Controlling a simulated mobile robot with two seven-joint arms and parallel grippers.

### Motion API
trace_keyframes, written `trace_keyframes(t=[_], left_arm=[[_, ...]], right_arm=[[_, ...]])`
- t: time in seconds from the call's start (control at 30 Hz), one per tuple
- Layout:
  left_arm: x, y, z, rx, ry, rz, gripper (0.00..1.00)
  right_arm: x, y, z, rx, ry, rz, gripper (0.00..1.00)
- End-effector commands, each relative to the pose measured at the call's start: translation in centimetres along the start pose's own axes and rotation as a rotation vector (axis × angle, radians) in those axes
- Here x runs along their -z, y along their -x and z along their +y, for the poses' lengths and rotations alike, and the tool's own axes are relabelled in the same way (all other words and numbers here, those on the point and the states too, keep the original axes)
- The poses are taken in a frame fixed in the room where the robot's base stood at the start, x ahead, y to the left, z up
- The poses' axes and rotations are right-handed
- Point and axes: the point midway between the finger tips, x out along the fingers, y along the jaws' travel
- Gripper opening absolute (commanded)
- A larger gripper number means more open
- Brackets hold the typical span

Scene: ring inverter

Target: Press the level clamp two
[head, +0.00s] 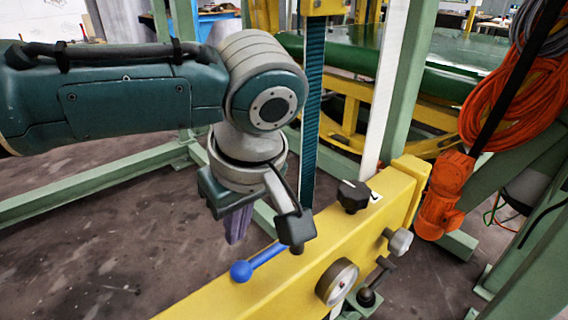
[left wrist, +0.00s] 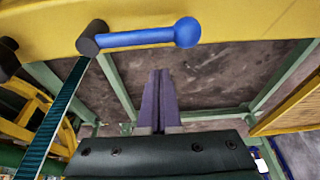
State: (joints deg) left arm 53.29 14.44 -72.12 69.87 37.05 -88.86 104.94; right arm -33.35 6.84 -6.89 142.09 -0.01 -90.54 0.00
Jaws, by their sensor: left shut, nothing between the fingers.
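A blue lever with a round ball end (head: 241,271) lies along the top of the yellow beam (head: 225,305), its other end hidden behind my wrist in the head view. In the left wrist view the blue lever (left wrist: 140,38) runs from a dark round pivot (left wrist: 93,38) to its ball. My left gripper (head: 236,238) is shut and empty, its purple fingers pointing down on the far side of the beam. In the left wrist view the fingers (left wrist: 160,75) are below the lever and apart from it. I cannot tell which clamp is number two. My right gripper is out of view.
A black knob (head: 354,195), a round gauge (head: 338,282) and a small dark-handled lever (head: 374,284) sit on or beside the beam. A green post and teal strap (head: 312,110) rise behind my wrist. An orange cable (head: 505,110) hangs at right.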

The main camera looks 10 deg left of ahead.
Motion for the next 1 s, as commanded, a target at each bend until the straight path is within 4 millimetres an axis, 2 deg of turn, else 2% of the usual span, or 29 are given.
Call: trace_keyframes(t=[0.03, 0.1, 0.3, 0.73, 1.0], left_arm=[[-1.0, 1.0, 0.2, -0.008, -0.009, -0.003, 0.0], [-1.8, 1.5, 0.2, -0.007, -0.008, -0.002, 0.0], [-3.2, 2.2, 0.1, -0.005, -0.005, -0.001, 0.0], [-3.3, 2.4, 0.1, -0.004, -0.002, -0.002, 0.0], [-3.0, 2.4, -0.3, 0.01, 0.034, -0.004, 0.0]], right_arm=[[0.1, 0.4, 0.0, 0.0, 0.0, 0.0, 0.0], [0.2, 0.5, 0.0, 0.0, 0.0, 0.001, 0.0], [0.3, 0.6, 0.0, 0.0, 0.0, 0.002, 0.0], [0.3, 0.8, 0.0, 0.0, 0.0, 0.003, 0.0], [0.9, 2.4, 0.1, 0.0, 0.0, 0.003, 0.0]])
